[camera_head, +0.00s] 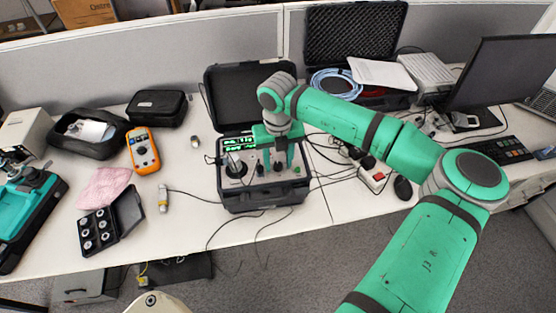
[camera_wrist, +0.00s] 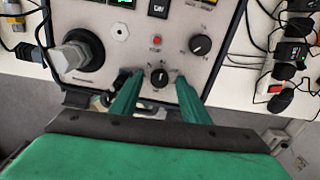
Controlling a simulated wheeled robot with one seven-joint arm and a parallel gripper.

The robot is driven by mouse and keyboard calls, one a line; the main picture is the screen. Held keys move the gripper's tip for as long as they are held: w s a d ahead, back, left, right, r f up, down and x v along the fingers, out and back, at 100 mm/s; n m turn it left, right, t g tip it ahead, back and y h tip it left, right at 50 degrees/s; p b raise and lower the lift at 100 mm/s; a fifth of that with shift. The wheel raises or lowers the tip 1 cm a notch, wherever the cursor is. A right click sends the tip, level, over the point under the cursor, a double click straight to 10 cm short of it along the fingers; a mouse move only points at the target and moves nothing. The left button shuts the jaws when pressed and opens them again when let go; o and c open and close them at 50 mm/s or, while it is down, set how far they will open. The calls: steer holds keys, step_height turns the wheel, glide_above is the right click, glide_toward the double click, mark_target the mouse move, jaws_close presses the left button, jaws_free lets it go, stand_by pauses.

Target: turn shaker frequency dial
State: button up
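The shaker unit (camera_head: 265,195) is an open black case with a grey panel, green-lit displays and several knobs. In the wrist view its panel (camera_wrist: 125,52) carries a small black dial (camera_wrist: 159,77) low in the middle and a larger black dial (camera_wrist: 201,45) to the upper right. Any label naming the frequency dial is too small to read. My gripper (camera_wrist: 158,82) is open, its two green fingers apart on either side of the small dial. I cannot tell whether they touch it. In the head view my gripper (camera_head: 278,158) is over the panel and hides part of it.
A shaker mount (camera_wrist: 76,52) with a grey hex top stands on the panel's left. A red button (camera_wrist: 157,40) is above the small dial. An orange multimeter (camera_head: 143,151) lies left of the case. Cables and a power strip (camera_head: 374,175) lie to the right.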

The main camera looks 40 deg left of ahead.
mark_target(277, 165)
steer(key=shift+r, duration=0.1)
step_height(277, 165, up, 11)
stand_by(0.6)
steer(key=shift+s+a+f, duration=0.1)
steer(key=shift+f, duration=0.15)
